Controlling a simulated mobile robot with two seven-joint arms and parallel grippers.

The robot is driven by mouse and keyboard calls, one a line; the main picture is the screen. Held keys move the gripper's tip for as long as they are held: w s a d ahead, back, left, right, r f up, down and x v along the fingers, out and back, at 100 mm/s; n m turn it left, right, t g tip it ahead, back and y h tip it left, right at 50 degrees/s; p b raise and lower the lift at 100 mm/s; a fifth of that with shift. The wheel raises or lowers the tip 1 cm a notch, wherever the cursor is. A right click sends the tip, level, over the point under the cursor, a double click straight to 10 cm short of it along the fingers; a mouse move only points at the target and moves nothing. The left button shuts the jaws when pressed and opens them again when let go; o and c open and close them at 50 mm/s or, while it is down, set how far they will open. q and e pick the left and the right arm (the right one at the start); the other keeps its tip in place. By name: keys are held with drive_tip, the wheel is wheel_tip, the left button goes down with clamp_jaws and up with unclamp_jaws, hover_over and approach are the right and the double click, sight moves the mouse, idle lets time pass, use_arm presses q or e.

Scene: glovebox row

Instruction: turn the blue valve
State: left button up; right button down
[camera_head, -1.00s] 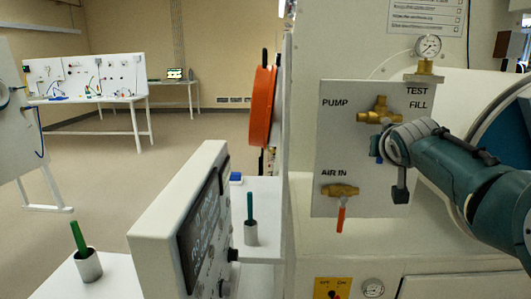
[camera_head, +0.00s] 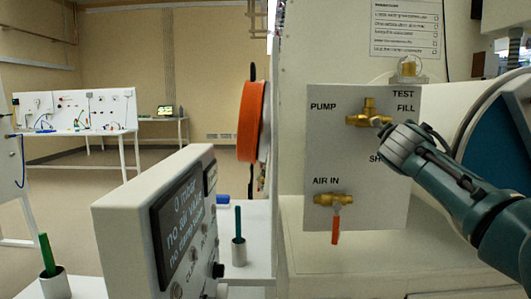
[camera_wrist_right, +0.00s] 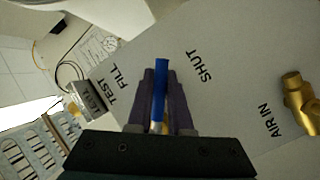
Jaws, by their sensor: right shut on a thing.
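The blue valve is a brass valve (camera_head: 369,114) at the top of the grey panel (camera_head: 340,155), between the PUMP and TEST FILL labels. Its blue handle (camera_wrist_right: 160,82) shows in the right wrist view, between the purple fingers of my right gripper (camera_wrist_right: 157,100). The gripper is shut on this handle. In the head view my right gripper (camera_head: 388,130) comes in from the right and meets the valve's right side, covering the handle. Part of the SHUT label shows just below the gripper. My left gripper is not in view.
A second brass valve (camera_head: 334,199) with a red handle hangs below, by AIR IN. A display box (camera_head: 165,225) reading 0 mbar stands front left, near an orange ring (camera_head: 252,121). A round port (camera_head: 500,140) lies behind my right arm.

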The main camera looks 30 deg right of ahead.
drive_tip(key=n+b, duration=0.1)
drive_tip(key=r+n+h, duration=0.1)
drive_tip(key=d+r+n+t+b, duration=0.1)
drive_tip(key=n, duration=0.1)
drive_tip(key=shift+s+h+b, duration=0.3)
drive_tip(key=shift+h, duration=0.1)
drive_tip(key=shift+r+n+t+b, duration=0.4)
drive_tip(key=shift+r+n+b, duration=0.15)
drive_tip(key=shift+n, duration=0.65)
drive_tip(key=shift+r+n, duration=0.3)
drive_tip(key=shift+n, duration=0.1)
drive_tip(key=shift+r+h, duration=0.1)
drive_tip(key=shift+h, duration=0.2)
drive_tip(key=c, duration=0.8)
unclamp_jaws()
drive_tip(key=shift+c, duration=0.2)
drive_tip(key=v, duration=1)
